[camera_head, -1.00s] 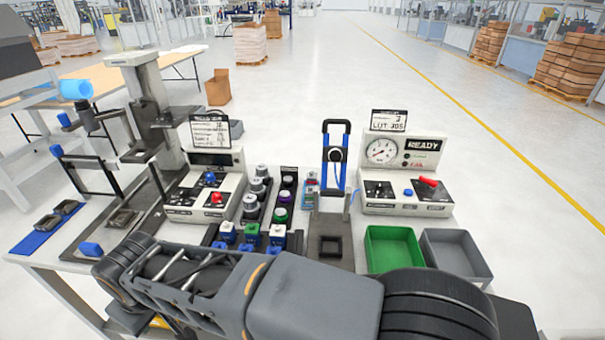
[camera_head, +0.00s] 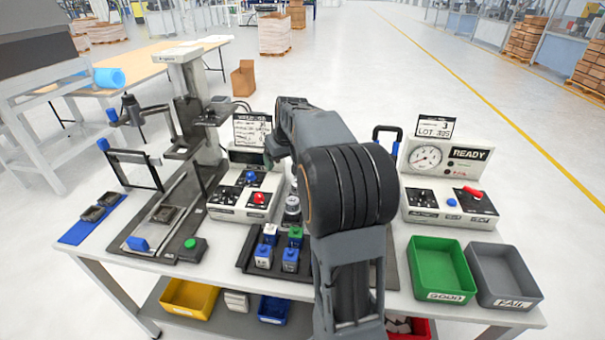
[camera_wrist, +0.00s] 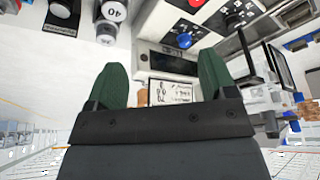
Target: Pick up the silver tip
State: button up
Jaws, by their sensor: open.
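My gripper (camera_wrist: 162,82) shows in the wrist view with two green fingers apart and nothing between them. Silver-topped cylinders stand at the upper left of that view, one marked 40 (camera_wrist: 113,10), beside and apart from the fingers. In the head view a silver-topped cylinder (camera_head: 292,205) shows just left of my arm. My arm hides most of that cylinder group and most of the gripper. I cannot tell which piece is the silver tip.
A control box with a red knob (camera_head: 240,205) stands left of my arm. A READY gauge box (camera_head: 447,190) stands right. A green bin (camera_head: 440,268) and a grey bin (camera_head: 503,275) sit front right. Small blue, white and green blocks (camera_head: 280,248) stand front centre. A press stands left.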

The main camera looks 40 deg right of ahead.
jog(key=w+d+f+p, duration=0.1)
jog(key=w+d+f, duration=0.15)
jog(key=d, duration=0.45)
jog(key=w+d+f, duration=0.1)
jog(key=w+d, duration=0.2)
jog(key=d, duration=0.3)
jog(key=x, duration=0.2)
jog(key=p+x, duration=0.1)
jog(key=x, duration=0.2)
jog(key=d+x, duration=0.1)
jog(key=x, duration=0.1)
jog(key=shift+w+f, duration=0.3)
jog(key=shift+p+x, duration=1.25)
jog(key=shift+x, duration=1.8)
jog(key=shift+w+d, duration=0.1)
jog(key=shift+w, duration=0.05)
jog(key=shift+c, duration=0.3)
jog(key=c, duration=1.1)
jog(key=shift+r, duration=0.1)
jog(key=shift+c, duration=0.3)
